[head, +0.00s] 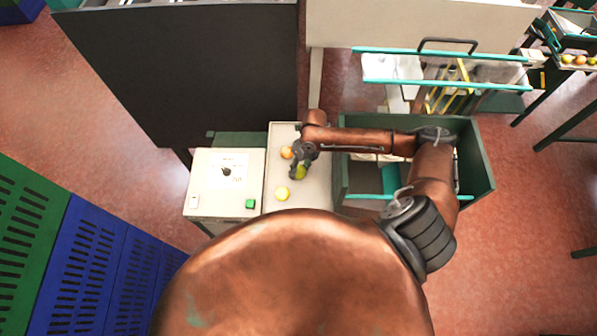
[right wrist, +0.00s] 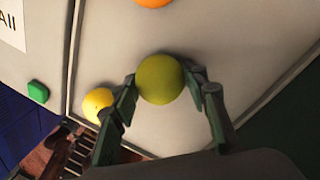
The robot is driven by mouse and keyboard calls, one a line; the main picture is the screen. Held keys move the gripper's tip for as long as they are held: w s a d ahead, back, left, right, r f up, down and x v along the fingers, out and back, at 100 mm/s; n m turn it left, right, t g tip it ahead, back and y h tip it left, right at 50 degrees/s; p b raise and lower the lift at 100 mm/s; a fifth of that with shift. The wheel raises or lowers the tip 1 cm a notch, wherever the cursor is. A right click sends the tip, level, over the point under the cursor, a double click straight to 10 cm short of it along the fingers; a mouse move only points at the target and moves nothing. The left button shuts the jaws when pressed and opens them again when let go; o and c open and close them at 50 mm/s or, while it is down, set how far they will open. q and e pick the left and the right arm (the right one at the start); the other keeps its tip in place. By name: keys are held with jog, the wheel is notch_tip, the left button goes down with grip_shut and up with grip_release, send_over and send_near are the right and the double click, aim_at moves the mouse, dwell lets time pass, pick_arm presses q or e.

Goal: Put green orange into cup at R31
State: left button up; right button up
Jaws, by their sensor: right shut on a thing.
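The green orange (right wrist: 160,80) is between the fingertips of my right gripper (right wrist: 163,88), over the pale surface. In the head view the same gripper (head: 300,168) is at the pale table strip, with the green orange (head: 299,172) partly hidden by it. My right gripper is shut on the green orange; whether the orange touches the surface I cannot tell. No cup or R31 label can be made out. My left gripper does not show.
A yellow orange (head: 282,194) and an orange-coloured one (head: 286,153) lie on the pale strip (head: 286,134) near the gripper. A control box (head: 207,197) with a green button stands at left. A dark green bin (head: 484,168) is at right, under my right arm.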

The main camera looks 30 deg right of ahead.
jog(key=shift+c, duration=1.4)
jog(key=shift+r, duration=0.15)
